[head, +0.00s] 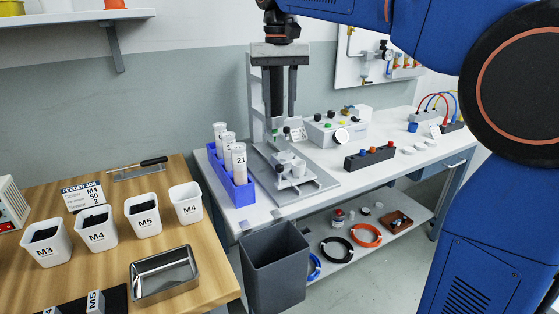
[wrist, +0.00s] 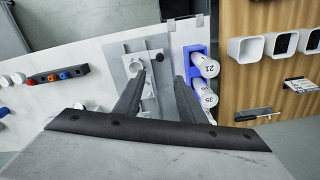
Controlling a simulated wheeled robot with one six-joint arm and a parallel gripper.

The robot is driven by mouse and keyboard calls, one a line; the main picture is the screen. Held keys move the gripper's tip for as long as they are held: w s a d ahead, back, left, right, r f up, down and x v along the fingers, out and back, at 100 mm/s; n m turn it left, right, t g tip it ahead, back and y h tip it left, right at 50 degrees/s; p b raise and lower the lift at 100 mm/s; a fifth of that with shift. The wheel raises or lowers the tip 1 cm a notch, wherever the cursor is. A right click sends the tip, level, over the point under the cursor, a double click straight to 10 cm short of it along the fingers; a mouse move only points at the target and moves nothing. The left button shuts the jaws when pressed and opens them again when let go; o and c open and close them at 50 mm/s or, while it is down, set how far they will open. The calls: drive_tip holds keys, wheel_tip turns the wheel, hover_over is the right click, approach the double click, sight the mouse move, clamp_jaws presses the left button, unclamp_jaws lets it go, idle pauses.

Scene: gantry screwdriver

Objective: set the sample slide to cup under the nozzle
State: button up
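My gripper (head: 284,108) points down above the grey gantry stand (head: 253,98), its two dark fingers apart and empty. It also shows open in the wrist view (wrist: 159,78), with the fingers over the stand's base plate. The sample slide (head: 297,182) is a light grey piece low on the base, below my gripper and not touched by it. I cannot make out the nozzle, and my gripper covers part of the stand.
A blue rack (head: 238,190) with several white numbered tubes stands close to the left of the stand. A control box (head: 335,131) and a dark button strip (head: 369,158) stand to the right. A grey bin (head: 274,262) stands in front of the bench.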

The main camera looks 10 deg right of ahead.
sight(279, 165)
wheel_tip(279, 165, down, 16)
drive_tip(key=shift+r, duration=0.15)
idle(0.3)
clamp_jaws()
